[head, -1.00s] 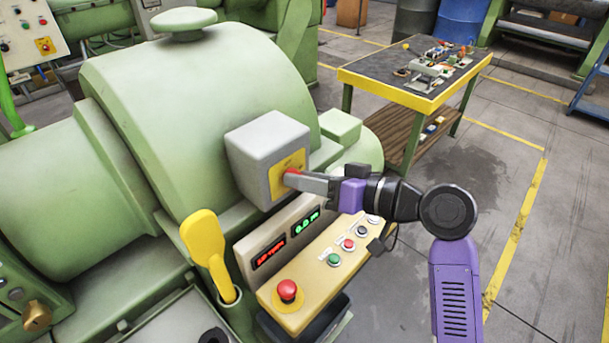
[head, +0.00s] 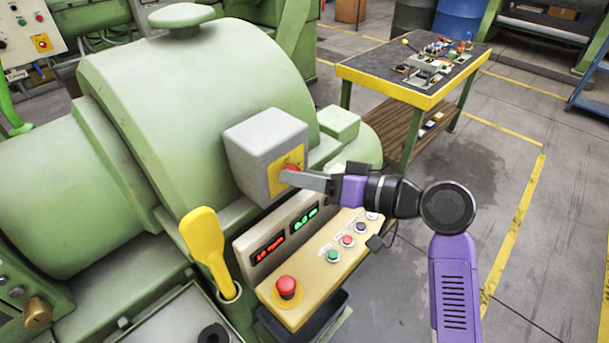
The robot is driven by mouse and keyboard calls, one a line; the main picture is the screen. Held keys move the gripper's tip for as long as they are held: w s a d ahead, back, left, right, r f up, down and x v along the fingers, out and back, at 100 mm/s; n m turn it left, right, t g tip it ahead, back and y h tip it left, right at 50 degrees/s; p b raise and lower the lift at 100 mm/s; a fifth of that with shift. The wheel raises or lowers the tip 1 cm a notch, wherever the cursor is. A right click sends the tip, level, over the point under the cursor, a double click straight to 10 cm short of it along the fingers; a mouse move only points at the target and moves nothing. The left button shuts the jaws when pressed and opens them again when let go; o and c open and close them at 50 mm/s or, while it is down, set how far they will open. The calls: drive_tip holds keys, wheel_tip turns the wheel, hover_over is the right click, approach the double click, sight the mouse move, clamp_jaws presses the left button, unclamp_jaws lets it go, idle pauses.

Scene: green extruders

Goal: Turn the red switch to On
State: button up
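The red switch (head: 291,169) sits on the yellow plate (head: 287,160) of a grey box (head: 250,155), which is fixed to the green machine. Only a small part of the switch shows; my gripper covers the rest. My gripper (head: 287,176) reaches in from the right, its fingertips at the switch. The fingers overlap in this view, so I cannot tell whether they are closed on it. The switch's position and any label on the plate cannot be read.
Below the box is a control panel with a large red button (head: 287,287), several small buttons and lit displays (head: 268,248). A yellow scoop (head: 206,250) stands in a holder at its left. A tool table (head: 410,85) stands behind. The floor at right is clear.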

drive_tip(key=b+v, duration=0.1)
drive_tip(key=v, duration=0.6)
drive_tip(key=shift+s+d+b, duration=0.2)
drive_tip(key=shift+d+b, duration=0.1)
drive_tip(key=shift+b, duration=0.1)
